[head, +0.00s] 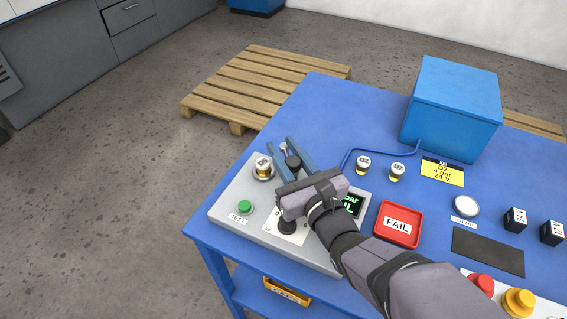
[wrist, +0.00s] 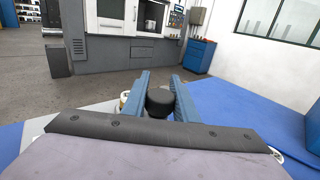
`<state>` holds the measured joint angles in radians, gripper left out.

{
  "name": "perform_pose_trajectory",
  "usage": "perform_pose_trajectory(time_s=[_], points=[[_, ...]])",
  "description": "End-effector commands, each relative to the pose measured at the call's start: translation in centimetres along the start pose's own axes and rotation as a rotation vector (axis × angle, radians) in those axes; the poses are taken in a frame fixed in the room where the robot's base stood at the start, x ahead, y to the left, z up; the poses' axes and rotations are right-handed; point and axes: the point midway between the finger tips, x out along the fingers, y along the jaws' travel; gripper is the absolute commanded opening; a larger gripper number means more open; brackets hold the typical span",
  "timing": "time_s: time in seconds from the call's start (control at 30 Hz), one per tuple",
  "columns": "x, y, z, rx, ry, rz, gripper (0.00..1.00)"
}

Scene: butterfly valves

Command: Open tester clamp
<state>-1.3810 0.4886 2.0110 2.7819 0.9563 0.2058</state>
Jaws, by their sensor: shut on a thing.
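The grey tester (head: 226,213) stands on the blue table, with a green TEST button and a partly hidden display. A small brass-and-white valve (head: 263,168) sits at its left back. My gripper (head: 281,145) reaches over the tester with its two blue fingers around a black clamp knob (head: 293,162). The wrist view shows the knob (wrist: 159,100) between the fingers, which are shut on it. A second black knob (head: 288,227) is on the tester's front panel. My wrist hides much of the clamp and part of the display.
Two valves, D2 (head: 363,165) and another (head: 397,172), stand right of the tester. A red FAIL tray (head: 398,225), a yellow label card (head: 442,172) and a blue box (head: 453,105) are further right. A blue hose runs beside the tester. Wooden pallets (head: 265,80) lie on the floor behind.

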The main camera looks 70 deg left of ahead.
Motion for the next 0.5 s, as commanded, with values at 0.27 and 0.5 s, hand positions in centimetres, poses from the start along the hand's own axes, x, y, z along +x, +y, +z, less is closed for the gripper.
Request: perform_pose_trajectory(time_s=[0.27, 0.5], points=[[-0.10, -0.19, 0.34, 0.003, -0.013, -0.045, 0.00], [-0.14, -0.20, 0.51, 0.006, -0.010, -0.048, 0.00]])
